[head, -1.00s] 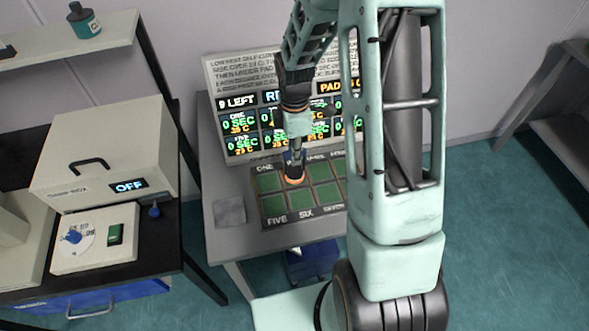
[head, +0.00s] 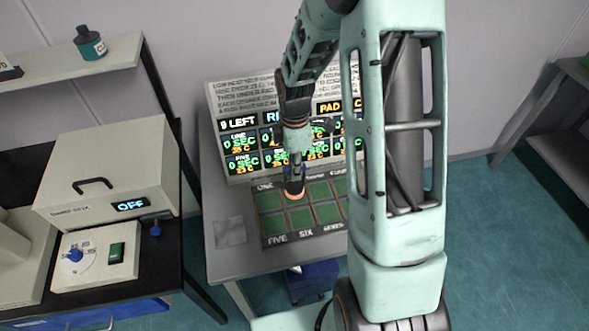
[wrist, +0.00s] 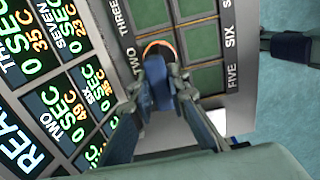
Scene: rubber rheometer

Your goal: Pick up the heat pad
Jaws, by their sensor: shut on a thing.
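The heat pad (head: 295,196) shows as a small disc with an orange rim at the lower tip of my gripper (head: 296,178). It appears at or just above the board (head: 275,240) of green squares, near the label TWO. In the wrist view, my gripper (wrist: 160,95) is shut on the pad's blue upper part (wrist: 158,78). Part of the orange rim (wrist: 160,43) shows beyond it, and the rest of the pad is hidden. I cannot tell whether the pad touches the board.
A sign and readout panel (head: 239,124) stands behind the board. A grey square (head: 230,231) lies left of the board. A cream box reading OFF (head: 110,170) and a dial unit (head: 95,262) stand on the left bench.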

